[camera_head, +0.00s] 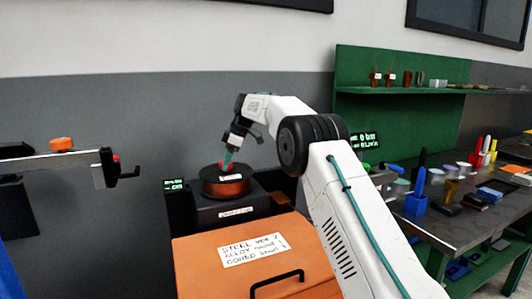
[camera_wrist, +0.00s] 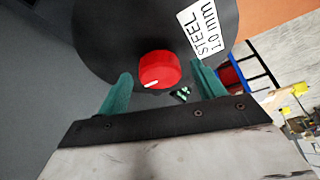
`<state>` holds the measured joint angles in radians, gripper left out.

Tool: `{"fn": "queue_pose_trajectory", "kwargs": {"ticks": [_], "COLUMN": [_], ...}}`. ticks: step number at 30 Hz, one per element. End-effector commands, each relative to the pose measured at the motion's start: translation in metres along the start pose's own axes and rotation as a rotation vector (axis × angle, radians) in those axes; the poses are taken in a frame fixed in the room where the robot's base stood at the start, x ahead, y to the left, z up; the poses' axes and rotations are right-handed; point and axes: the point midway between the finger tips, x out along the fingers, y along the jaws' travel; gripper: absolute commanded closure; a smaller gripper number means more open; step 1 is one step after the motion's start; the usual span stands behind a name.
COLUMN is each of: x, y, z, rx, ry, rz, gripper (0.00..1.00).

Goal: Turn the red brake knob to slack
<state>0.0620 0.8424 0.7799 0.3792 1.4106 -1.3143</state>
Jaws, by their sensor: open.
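The red brake knob (camera_wrist: 158,69) shows in the wrist view as a round knob with a white mark at its lower left edge. In the head view my gripper (camera_head: 228,160) points down at the top of the dark and copper-coloured spool (camera_head: 226,188). There the knob is mostly hidden by the fingers.
The spool stands on a black unit (camera_head: 205,213) behind an orange cabinet (camera_head: 195,255) with a handle and printed label. A metal arm with an orange knob (camera_head: 61,144) reaches in from the left. A cluttered workbench (camera_head: 450,225) stands at right.

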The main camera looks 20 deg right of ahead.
Motion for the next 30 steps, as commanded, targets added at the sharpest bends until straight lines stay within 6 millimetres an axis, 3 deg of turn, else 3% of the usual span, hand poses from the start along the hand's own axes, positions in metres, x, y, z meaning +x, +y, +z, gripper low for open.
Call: {"fn": "queue_pose_trajectory", "kwargs": {"ticks": [12,30], "x": [0.0003,0.0028], "y": [-0.0057,-0.0084], "z": [-0.0021,-0.0066], "rx": [0.526,1.127], "ry": [0.0,0.0], "rz": [0.219,0.469], "gripper": [0.32,0.32]}}
